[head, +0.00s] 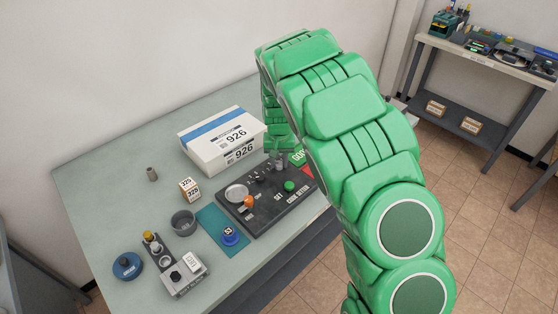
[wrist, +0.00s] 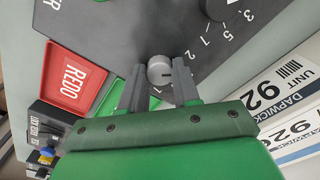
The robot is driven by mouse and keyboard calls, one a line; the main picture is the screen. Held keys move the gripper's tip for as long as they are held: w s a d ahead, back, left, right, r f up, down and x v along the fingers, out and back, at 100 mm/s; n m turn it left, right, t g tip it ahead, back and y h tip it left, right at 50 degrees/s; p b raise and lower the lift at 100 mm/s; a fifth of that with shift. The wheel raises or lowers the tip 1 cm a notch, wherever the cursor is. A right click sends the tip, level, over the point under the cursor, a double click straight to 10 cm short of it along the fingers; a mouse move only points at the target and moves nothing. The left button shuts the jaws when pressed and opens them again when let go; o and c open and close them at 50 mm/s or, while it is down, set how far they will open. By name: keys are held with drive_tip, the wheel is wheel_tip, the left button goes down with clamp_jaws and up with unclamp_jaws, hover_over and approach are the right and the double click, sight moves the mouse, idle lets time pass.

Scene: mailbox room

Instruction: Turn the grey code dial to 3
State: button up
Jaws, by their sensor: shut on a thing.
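The grey code dial (wrist: 159,68) is a small round knob on the dark panel (wrist: 125,25), with a short dark mark on its face. My gripper (wrist: 158,80) has its two grey fingers shut on it, one on each side. Printed numbers, among them 1, 2, 3 and 5, lie to the upper right of it; I cannot tell which one the mark points to. In the head view my gripper (head: 278,160) is at the far edge of the panel (head: 262,217), and my arm hides part of that area.
A white box (head: 215,145) marked 926 stands close behind.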

sight(279, 164)
drive_tip(key=shift+m, duration=1.8)
drive_tip(key=o, duration=1.1)
drive_tip(key=shift+c, duration=0.2)
drive_tip(key=shift+r, duration=0.2)
drive_tip(key=shift+r, duration=3.75)
